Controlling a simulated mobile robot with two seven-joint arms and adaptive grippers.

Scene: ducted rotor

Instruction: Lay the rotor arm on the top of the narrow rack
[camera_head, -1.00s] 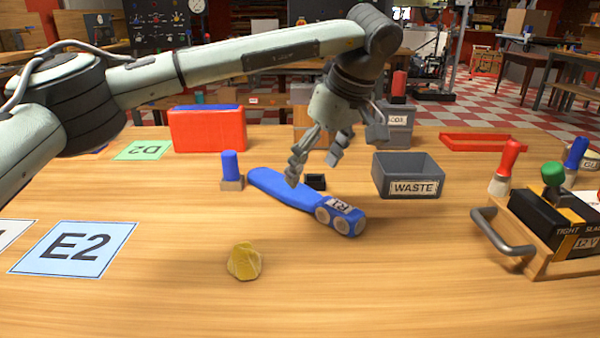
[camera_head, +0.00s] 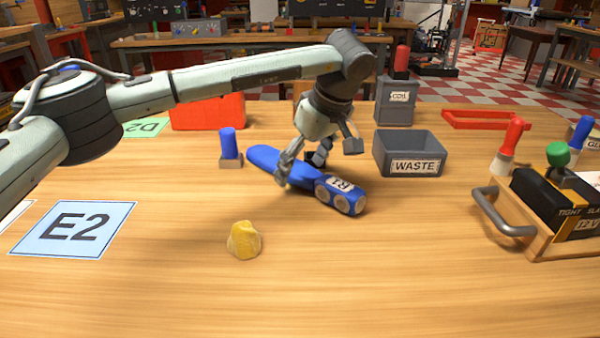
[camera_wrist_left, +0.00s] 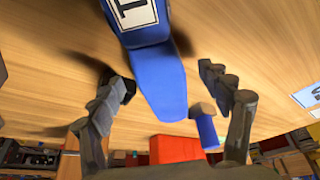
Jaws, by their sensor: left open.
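The rotor arm (camera_head: 271,159) is a blue paddle-shaped piece with a label and round discs at its near end, lying flat on the wooden table. It also shows in the left wrist view (camera_wrist_left: 162,80), running between the fingers. My left gripper (camera_head: 308,168) is low over the rotor arm's middle, with its open fingers (camera_wrist_left: 165,92) on either side of it. I cannot tell whether they touch it. A finger hides part of the rotor arm in the head view. I cannot clearly make out the narrow rack. My right gripper is not in view.
A blue peg on a block (camera_head: 229,146) stands close left of the rotor arm. A grey WASTE bin (camera_head: 408,153) is to the right, a red box (camera_head: 207,114) behind. A yellow lump (camera_head: 243,240) lies in front. The front table is mostly clear.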

